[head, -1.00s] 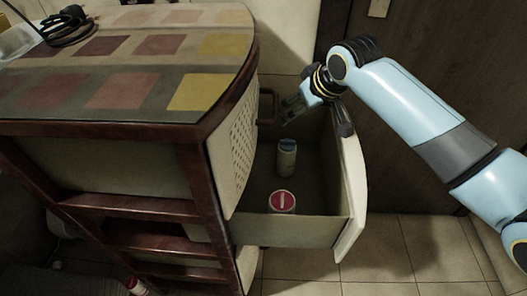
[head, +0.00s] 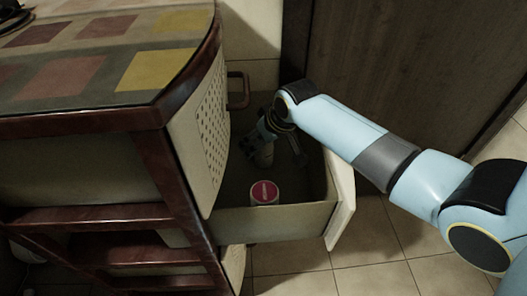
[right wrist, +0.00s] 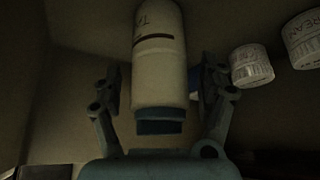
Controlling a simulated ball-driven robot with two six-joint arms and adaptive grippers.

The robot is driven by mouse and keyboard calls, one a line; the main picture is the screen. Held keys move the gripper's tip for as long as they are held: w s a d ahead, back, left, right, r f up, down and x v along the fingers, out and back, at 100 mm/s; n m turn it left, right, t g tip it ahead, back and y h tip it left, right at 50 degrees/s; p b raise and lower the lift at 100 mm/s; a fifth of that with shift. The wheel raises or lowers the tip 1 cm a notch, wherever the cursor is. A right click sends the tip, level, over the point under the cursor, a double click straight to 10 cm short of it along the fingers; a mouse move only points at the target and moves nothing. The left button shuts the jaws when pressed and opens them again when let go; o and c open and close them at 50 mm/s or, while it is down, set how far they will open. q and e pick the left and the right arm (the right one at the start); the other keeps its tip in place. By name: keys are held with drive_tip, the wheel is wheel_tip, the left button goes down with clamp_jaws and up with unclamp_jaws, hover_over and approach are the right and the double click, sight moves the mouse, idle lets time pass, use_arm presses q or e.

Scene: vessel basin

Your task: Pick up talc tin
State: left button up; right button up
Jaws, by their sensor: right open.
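The talc tin (head: 264,157) appears to be the pale upright cylinder with a blue cap in the open drawer; part of its lettering shows in the right wrist view (right wrist: 160,62). My right gripper (head: 277,150) reaches down into the drawer from above and partly hides the tin in the head view. In the right wrist view the open fingers (right wrist: 158,85) stand on either side of the tin, with a gap visible at least on the left. I cannot tell whether the right finger touches it. My left gripper is not in view.
Two white containers (right wrist: 251,66) show at the right of the right wrist view. The drawer's walls (head: 280,222) surround the gripper, and the cabinet top (head: 90,75) is at left.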

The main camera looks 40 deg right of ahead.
drive_tip(key=shift+x, duration=1.05)
drive_tip(key=shift+c, duration=0.4)
drive_tip(key=c, duration=1.4)
